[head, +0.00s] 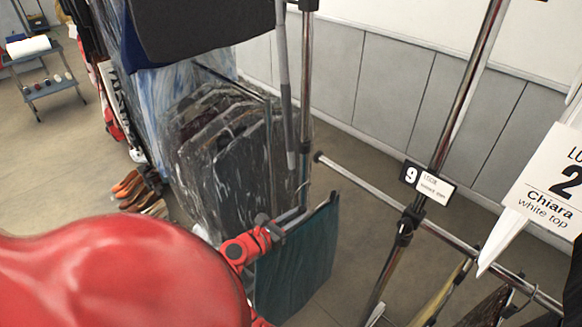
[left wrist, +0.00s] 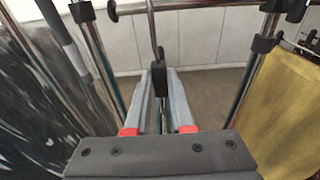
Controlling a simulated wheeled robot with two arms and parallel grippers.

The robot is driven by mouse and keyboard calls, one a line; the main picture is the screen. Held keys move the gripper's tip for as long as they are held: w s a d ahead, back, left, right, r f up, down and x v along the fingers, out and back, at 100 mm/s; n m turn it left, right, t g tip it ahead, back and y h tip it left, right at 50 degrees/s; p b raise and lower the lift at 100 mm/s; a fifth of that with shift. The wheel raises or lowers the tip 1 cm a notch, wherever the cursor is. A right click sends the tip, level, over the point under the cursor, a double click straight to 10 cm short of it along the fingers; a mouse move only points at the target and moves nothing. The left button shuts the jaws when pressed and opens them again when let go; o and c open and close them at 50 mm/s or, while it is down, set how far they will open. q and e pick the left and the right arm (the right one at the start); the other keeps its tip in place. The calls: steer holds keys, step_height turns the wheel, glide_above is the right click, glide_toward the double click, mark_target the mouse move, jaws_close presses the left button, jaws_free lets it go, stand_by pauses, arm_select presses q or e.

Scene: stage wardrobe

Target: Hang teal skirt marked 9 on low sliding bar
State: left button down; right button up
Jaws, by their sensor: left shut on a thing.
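The teal skirt (head: 300,265) hangs from a hanger below my left gripper (head: 280,228), in the lower middle of the head view. In the left wrist view my left gripper (left wrist: 160,100) is shut on the dark neck of the hanger (left wrist: 158,76), and its thin hook rises above the fingers. The low sliding bar (head: 355,183) runs from a round end cap beside the hook down to the right. It also crosses the top of the left wrist view (left wrist: 200,6). The hook is close to the bar; I cannot tell whether they touch. A tag marked 9 (head: 425,183) is on the upright.
A yellow garment (left wrist: 275,105) hangs to the right of the gripper. Covered dark garments (head: 235,165) hang close on the left. Metal uprights (head: 305,90) stand nearby, and a white "2 Chiara" sign (head: 555,180) is at right. The bar's left end stretch is bare.

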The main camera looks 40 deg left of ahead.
mark_target(315, 209)
arm_select(q)
steer(key=shift+w+d+r+p, duration=0.1)
steer(key=shift+w+d+p, duration=0.1)
steer(key=shift+w, duration=1.15)
steer(key=shift+w+d+p, duration=0.1)
steer(key=shift+w+p, duration=0.05)
steer(key=shift+w, duration=2.15)
steer(key=shift+r, duration=0.1)
steer(key=shift+r+p, duration=0.15)
steer(key=shift+p, duration=0.3)
steer(key=shift+w+p, duration=0.3)
steer(key=shift+w, duration=0.75)
steer(key=shift+w+d+p, duration=0.15)
steer(key=shift+w, duration=1.15)
steer(key=shift+w+d+p, duration=0.1)
steer(key=shift+w+p, duration=0.05)
steer(key=shift+w, duration=1.1)
